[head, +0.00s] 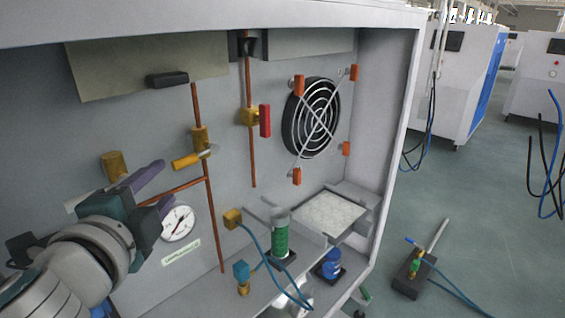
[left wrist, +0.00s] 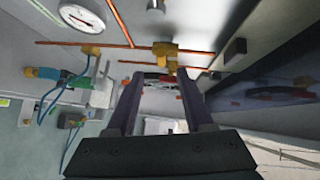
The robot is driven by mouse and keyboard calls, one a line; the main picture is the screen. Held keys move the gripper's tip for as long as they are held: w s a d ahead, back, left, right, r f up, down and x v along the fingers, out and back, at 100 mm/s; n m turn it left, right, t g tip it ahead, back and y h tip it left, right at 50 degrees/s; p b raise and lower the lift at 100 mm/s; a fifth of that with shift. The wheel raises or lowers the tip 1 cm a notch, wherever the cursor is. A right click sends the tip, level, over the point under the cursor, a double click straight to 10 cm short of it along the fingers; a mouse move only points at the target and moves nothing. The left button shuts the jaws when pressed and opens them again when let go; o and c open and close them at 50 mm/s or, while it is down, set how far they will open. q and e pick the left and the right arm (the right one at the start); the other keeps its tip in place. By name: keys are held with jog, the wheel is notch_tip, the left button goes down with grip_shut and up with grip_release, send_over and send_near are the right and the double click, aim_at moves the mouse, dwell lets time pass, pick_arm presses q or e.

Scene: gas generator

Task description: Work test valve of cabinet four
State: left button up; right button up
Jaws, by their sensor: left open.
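My left gripper (head: 166,182) reaches into the open cabinet from the left, with its dark purple fingers apart and nothing between them. A brass valve with a yellow handle (head: 186,161) sits on a copper pipe just up and right of the fingertips, apart from them. A second brass valve with a red handle (head: 265,120) is on another pipe to the right. In the left wrist view the open fingers (left wrist: 160,76) point towards a brass fitting (left wrist: 165,50) on copper pipes. I cannot tell which valve is the test valve. My right gripper is out of view.
A round gauge (head: 178,223) is close below the gripper. A brass fitting (head: 113,165) is above it. A fan grille (head: 312,117) is on the back wall. A green cylinder (head: 281,240) and blue hose (head: 257,247) are lower right. The cabinet's right wall (head: 383,110) bounds the space.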

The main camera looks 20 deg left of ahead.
aim_at(182, 164)
pick_arm(q)
jog(key=b+x, duration=0.1)
jog(key=x, duration=0.8)
jog(key=shift+w, duration=0.4)
jog(key=shift+c, duration=0.4)
grip_shut()
dwell(0.5)
